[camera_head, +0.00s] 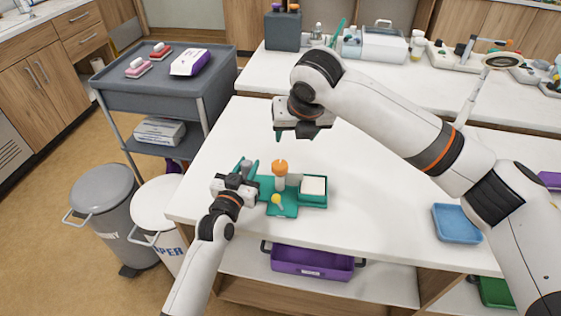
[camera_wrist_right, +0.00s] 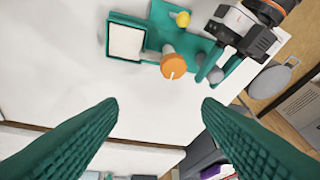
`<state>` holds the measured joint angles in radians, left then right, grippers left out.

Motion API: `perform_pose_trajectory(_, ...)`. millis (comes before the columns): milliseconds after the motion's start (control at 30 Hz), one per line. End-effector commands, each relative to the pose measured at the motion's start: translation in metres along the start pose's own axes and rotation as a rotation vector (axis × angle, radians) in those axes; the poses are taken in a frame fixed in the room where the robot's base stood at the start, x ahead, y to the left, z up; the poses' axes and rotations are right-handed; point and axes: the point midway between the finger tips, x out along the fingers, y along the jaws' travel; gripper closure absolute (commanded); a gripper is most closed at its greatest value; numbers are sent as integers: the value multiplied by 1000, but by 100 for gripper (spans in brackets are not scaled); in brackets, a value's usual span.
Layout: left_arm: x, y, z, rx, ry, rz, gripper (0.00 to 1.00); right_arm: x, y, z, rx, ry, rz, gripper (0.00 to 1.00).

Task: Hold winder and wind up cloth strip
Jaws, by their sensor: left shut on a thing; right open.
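The winder is a teal base (camera_head: 284,210) on the white table, with an upright white spool capped in orange (camera_head: 280,167) and a yellow knob (camera_head: 276,200) at its near side. A white square piece (camera_head: 313,186) lies in the teal frame at its right; I cannot tell whether it is the cloth strip. My left gripper (camera_head: 248,168) is shut on a grey post of the winder (camera_wrist_right: 210,73), at its left end. My right gripper (camera_head: 298,134) is open and empty, above the table behind the winder. In the right wrist view, the orange cap (camera_wrist_right: 173,66) lies beyond its spread fingers.
A blue tray (camera_head: 457,223) lies on the table at right, beneath my right arm. A purple bin (camera_head: 305,262) sits on the shelf below. A grey cart (camera_head: 165,80) and bins (camera_head: 102,190) stand left. The table between winder and blue tray is clear.

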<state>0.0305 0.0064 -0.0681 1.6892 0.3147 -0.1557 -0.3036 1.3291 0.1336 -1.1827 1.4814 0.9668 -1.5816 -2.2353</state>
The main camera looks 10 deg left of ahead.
Motion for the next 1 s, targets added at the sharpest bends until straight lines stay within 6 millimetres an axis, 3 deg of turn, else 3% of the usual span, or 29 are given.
perform_pose_trajectory(67, 0, 0, -1, -1, 1, 1, 100, -1, -16, 11, -90, -31, 0, 41)
perform_pose_trajectory(167, 0, 0, -1, -2, 1, 1, 100, 4, -23, 18, -138, -51, 3, 41)
perform_pose_trajectory(267, 0, 0, -1, -2, 1, 0, 100, 14, -24, 19, -145, -54, 1, 41)
perform_pose_trajectory(700, 0, 0, -1, -1, 1, 0, 100, 97, -22, 22, -139, -52, 2, 41)
perform_pose_trajectory(1000, 0, 0, -1, -1, 1, 0, 100, 119, -22, 23, -139, -50, 1, 41)
